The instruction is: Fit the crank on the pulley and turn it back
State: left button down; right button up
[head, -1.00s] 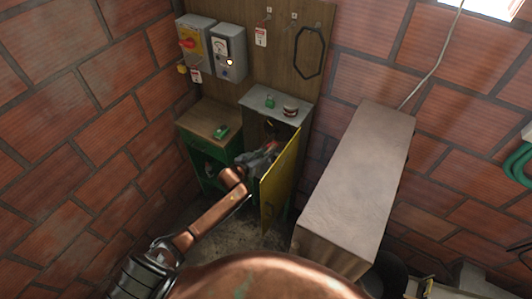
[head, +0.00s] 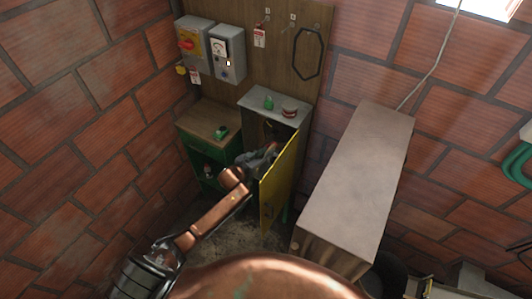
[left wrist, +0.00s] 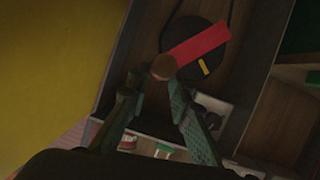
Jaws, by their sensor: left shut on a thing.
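The red crank (left wrist: 202,43) lies across the black round pulley (left wrist: 184,30) inside the open cabinet, in the left wrist view. Its brown knob (left wrist: 163,67) is at the near end, between the fingertips of my left gripper (left wrist: 158,80), which is shut on it. A short yellow mark (left wrist: 204,66) shows on the pulley beside the crank. How the crank sits on the pulley's hub cannot be told. In the head view my left gripper (head: 262,158) reaches into the cabinet, partly hidden by the door; the crank and pulley cannot be made out there. My right gripper is not in view.
The yellow cabinet door (head: 278,181) stands open close to the right of my left gripper. A green bench (head: 205,123) is to the left. A long grey casing (head: 358,180) stands to the right. Grey control boxes (head: 229,52) hang on the board above.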

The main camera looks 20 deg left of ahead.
aim_at(272, 145)
pick_arm(q)
jog(key=shift+w+r, duration=0.1)
jog(key=shift+w, duration=0.35)
dwell(0.6)
jog(key=shift+w+d, duration=0.15)
jog(key=shift+w, duration=0.45)
dwell(0.4)
jog(key=shift+w+d, duration=0.1)
jog(key=shift+w, duration=0.5)
dwell(0.5)
jog(key=shift+a+r, duration=0.3)
jog(key=shift+a, duration=0.05)
jog(key=shift+w+a+r+n+h+p, duration=0.1)
jog(key=shift+a+r+n+h+p, duration=0.05)
jog(key=shift+a+n+h+p, duration=0.35)
